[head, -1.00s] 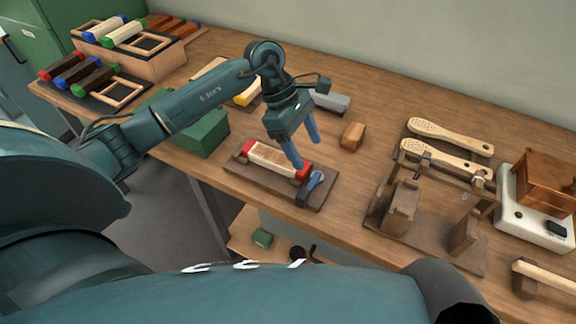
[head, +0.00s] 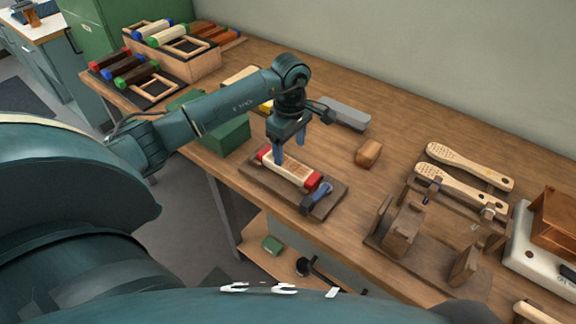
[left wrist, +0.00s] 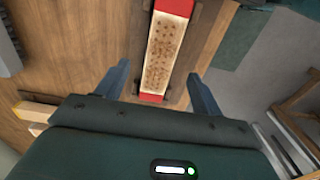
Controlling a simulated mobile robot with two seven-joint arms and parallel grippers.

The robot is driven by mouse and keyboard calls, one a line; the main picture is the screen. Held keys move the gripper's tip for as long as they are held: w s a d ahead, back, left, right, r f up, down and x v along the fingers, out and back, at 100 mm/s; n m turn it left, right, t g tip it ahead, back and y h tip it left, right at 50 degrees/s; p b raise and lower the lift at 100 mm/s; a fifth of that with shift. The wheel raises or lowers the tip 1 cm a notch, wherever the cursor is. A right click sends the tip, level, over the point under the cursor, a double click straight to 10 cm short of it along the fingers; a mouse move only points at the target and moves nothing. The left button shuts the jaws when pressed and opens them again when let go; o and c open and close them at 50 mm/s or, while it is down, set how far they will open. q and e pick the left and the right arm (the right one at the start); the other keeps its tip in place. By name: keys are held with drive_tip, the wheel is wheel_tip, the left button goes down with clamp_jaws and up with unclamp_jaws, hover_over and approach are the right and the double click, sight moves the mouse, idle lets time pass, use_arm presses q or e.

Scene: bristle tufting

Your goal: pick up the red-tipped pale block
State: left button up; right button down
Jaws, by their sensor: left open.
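The pale block with red ends (head: 292,170) lies in a dark wooden fixture (head: 325,206) near the table's front edge. A toggle clamp with a blue handle (head: 321,191) stands at the fixture's right end. My left gripper (head: 289,156) is open above the block, pointing down. In the left wrist view the block (left wrist: 163,53) shows a speckled face and runs between the two spread fingers of my left gripper (left wrist: 163,85). The fingers look apart from the block; the exact height is hard to judge. My right gripper is in neither view.
A green box (head: 226,136) stands left of the fixture. A small wooden block (head: 369,153) and a grey block (head: 345,116) lie behind it. A wooden stand (head: 402,240) and pale brush bodies (head: 465,185) are on the right. Racks with coloured-end blocks (head: 135,70) stand at the back left.

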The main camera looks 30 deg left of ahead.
sight(288, 164)
use_arm(q)
drive_tip(key=shift+a+f+p, duration=0.15)
drive_tip(key=shift+f+p, duration=0.15)
drive_tip(key=shift+f, duration=1.15)
drive_tip(key=shift+a+f+p, duration=0.1)
drive_tip(key=shift+f+p, duration=0.15)
drive_tip(key=shift+f, duration=1.2)
drive_tip(key=c, duration=1.2)
